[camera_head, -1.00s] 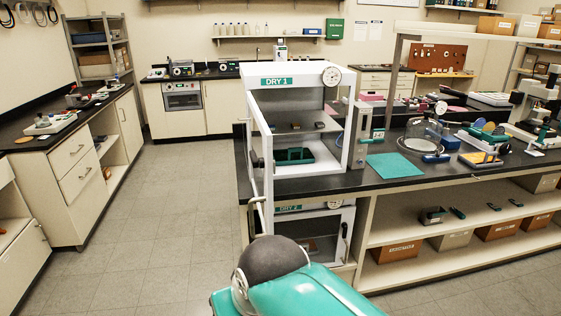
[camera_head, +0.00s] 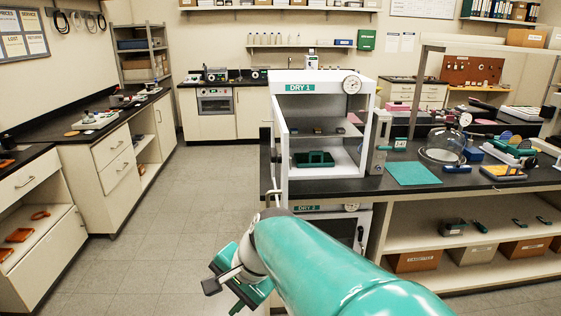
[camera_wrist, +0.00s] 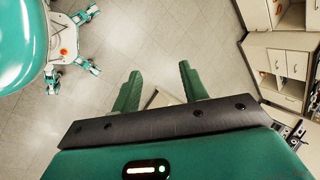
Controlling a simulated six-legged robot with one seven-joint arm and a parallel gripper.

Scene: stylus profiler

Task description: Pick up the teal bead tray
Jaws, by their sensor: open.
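A teal-green tray (camera_head: 314,159) sits on the lower floor of the white DRY 1 cabinet (camera_head: 283,178) on the dark bench. The cabinet's front is open, with its door swung out at the left. Whether the tray holds beads is too small to tell. My gripper (camera_head: 228,290) is in front of the bench, low and left of the cabinet, well apart from the tray. In the wrist view my gripper (camera_wrist: 159,73) has its two green fingers spread, with only floor and a pale edge between them. The tray does not show in the wrist view.
A shelf (camera_head: 325,132) with small items is above the tray. A second cabinet, DRY 2 (camera_head: 308,208), is below. A teal mat (camera_head: 413,173) and a glass dome (camera_head: 441,145) are to the right on the bench. The floor aisle (camera_head: 185,190) at the left is clear.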

